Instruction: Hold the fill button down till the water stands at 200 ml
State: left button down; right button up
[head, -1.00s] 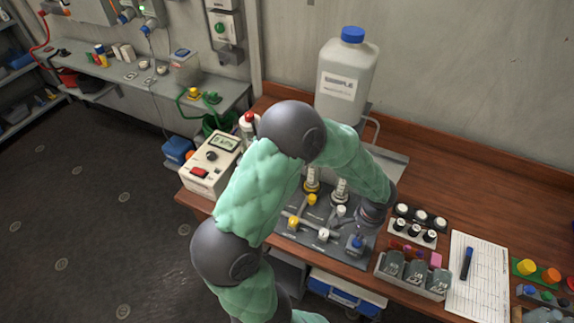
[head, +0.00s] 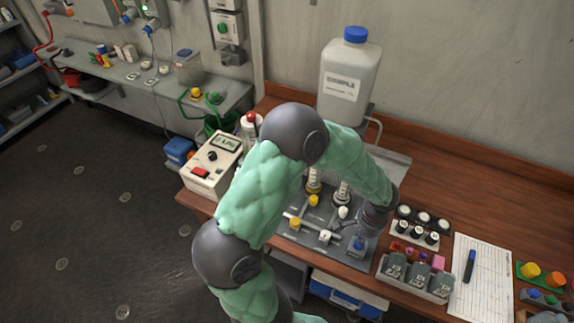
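My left gripper (head: 366,228) is at the front right of a grey valve panel (head: 300,240) on the wooden bench, pointing down. Its fingertips are close to a blue button (head: 359,243) on the panel; I cannot tell whether they touch. The fingers are too small and partly hidden to show whether they are open or shut. My arm covers much of the panel's left and back. Two clear columns (head: 342,193) stand partly hidden behind the arm. I cannot make out a water level or a 200 ml mark. My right gripper is not in view.
A large white bottle with a blue cap (head: 348,82) stands behind the panel. A meter box (head: 211,165) stands left. To the right are a rack of grey containers (head: 414,277), black-capped vials (head: 414,236) and a paper sheet with a marker (head: 469,265).

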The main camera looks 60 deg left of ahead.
pick_arm(q)
jog(key=shift+f, duration=0.2)
dwell(0.4)
jog(key=shift+f+b, duration=1.2)
jog(key=shift+b, duration=0.05)
jog(key=shift+s+f, duration=0.1)
jog(key=shift+s, duration=0.05)
dwell(2.2)
jog(key=shift+r+p, duration=0.9)
jog(key=shift+r, duration=0.5)
jog(key=shift+r+p, duration=1.55)
jog(key=shift+r, duration=0.8)
jog(key=shift+f, duration=0.15)
